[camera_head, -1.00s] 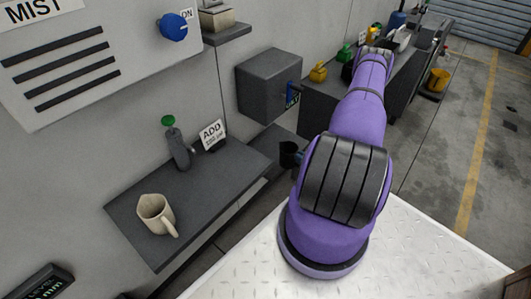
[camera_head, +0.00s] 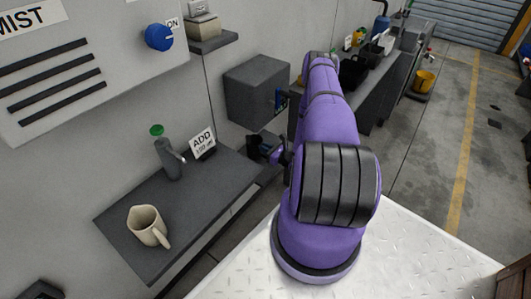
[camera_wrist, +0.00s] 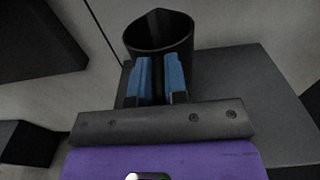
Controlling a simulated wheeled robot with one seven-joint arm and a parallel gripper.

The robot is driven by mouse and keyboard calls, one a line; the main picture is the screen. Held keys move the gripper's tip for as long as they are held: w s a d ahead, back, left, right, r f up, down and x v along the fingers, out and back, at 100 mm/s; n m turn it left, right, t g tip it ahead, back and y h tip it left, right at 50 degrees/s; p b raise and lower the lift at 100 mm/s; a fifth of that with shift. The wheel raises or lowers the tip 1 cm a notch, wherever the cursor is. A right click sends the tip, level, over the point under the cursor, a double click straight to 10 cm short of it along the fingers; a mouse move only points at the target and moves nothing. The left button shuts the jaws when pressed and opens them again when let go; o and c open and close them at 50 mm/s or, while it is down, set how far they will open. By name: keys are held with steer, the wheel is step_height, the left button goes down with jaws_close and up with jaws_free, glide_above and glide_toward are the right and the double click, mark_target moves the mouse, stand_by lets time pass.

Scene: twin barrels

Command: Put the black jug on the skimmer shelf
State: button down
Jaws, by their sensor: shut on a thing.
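The black jug (camera_wrist: 158,33) is upright and open-topped in the wrist view. The blue-padded fingers of my gripper (camera_wrist: 160,78) are shut on its near side. In the head view the jug (camera_head: 266,146) shows as a small dark shape left of my arm, just beyond the far right corner of a dark grey shelf (camera_head: 190,215). No skimmer label is readable, so I cannot tell whether this is the skimmer shelf. A cream jug (camera_head: 147,226) stands on its near left part.
A grey bottle with a green cap (camera_head: 169,155) and an "ADD" sign (camera_head: 202,143) stand at the shelf's back. A grey wall box (camera_head: 255,90) is behind the black jug. The shelf's middle and right are clear. A long bench (camera_head: 372,95) holds several containers.

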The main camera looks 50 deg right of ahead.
steer(key=shift+f, duration=1.2)
steer(key=shift+f, duration=0.1)
steer(key=c, duration=1.1)
jaws_free()
steer(key=shift+c, duration=0.2)
steer(key=shift+s, duration=0.2)
steer(key=s, duration=1.1)
steer(key=shift+s+d+r, duration=0.25)
steer(key=shift+s+d, duration=0.1)
steer(key=shift+d, duration=0.1)
